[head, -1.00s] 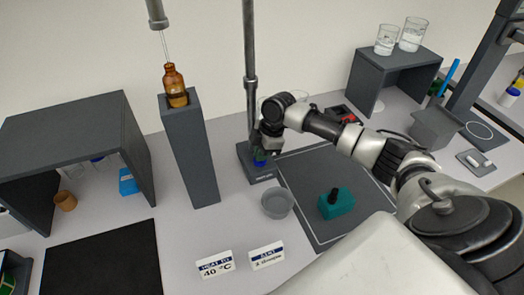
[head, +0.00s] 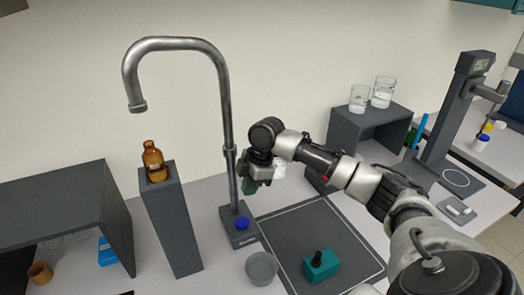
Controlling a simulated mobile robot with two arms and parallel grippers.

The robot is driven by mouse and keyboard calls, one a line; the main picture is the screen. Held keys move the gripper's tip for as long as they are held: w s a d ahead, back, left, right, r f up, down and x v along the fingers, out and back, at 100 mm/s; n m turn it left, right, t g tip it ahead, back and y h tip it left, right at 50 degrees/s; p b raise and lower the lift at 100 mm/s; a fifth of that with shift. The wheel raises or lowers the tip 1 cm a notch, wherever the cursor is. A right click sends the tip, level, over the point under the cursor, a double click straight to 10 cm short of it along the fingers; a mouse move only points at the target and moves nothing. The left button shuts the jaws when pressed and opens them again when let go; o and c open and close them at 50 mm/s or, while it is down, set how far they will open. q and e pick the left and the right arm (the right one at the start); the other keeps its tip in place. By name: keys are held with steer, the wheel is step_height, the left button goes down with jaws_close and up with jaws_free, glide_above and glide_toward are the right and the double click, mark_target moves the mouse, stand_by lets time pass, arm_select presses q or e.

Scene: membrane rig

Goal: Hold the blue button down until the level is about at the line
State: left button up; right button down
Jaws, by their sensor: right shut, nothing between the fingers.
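The blue button (head: 242,223) sits on the dark base of the tap (head: 228,140), uncovered. My right gripper (head: 250,187) is shut and empty. It is raised above the button and apart from it, pointing down beside the tap's pipe. The amber bottle (head: 154,163) stands upright on a tall grey pillar (head: 173,225), below the tap's curved spout. No stream shows between the spout and the bottle. The liquid level and the line on the bottle are too small to tell. My left gripper is not in view.
A grey bowl (head: 262,268) stands in front of the tap base. A teal block with a black knob (head: 321,266) lies on a dark mat (head: 305,228). Two beakers stand on a grey shelf (head: 372,122). Another grey shelf (head: 62,212) is at the left.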

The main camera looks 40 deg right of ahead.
steer(key=w+b+v, duration=0.1)
steer(key=b+v, duration=0.1)
steer(key=v, duration=1)
steer(key=shift+s, duration=0.4)
steer(key=shift+f, duration=0.1)
